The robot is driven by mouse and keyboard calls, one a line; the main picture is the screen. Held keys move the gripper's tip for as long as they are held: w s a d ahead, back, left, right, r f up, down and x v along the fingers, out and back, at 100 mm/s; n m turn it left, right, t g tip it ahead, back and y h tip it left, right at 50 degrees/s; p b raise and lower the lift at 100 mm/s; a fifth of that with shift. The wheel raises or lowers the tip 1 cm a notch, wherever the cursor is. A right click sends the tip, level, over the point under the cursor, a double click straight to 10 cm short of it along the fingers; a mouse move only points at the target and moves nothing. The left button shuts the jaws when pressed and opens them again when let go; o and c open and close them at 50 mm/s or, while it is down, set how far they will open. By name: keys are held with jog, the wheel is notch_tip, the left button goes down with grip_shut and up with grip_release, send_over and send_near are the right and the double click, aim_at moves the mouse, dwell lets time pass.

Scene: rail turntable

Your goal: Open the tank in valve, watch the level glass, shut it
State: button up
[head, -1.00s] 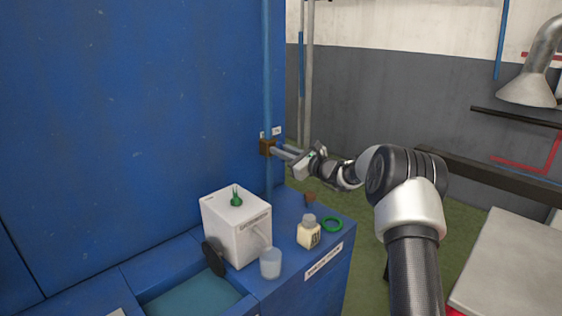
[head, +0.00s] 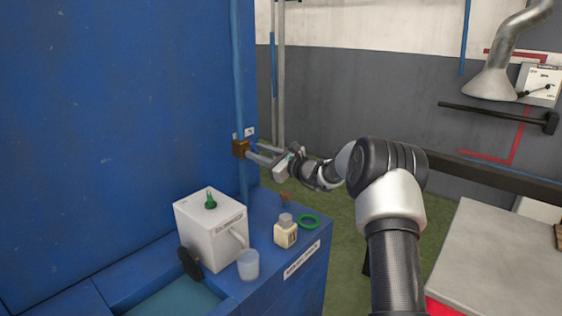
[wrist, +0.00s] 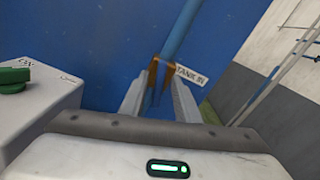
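The tank in valve (head: 240,149) is a small brown block on a thin blue vertical pipe, at the corner of a large blue wall. In the wrist view the brown valve (wrist: 153,75) shows straight ahead, beside a white "TANK IN" label (wrist: 190,76). My gripper (head: 258,154) reaches it from the right, with its fingertips right at the block. In the wrist view its two grey fingers stand apart on either side of the brown part; I cannot tell whether they touch it. The valve's handle is not clear. I cannot make out a level glass.
A basin (head: 180,300) lies in front. A grey table (head: 500,255) stands at right.

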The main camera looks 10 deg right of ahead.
jog(key=v, duration=1.5)
jog(key=shift+s, duration=0.2)
jog(key=shift+r, duration=0.1)
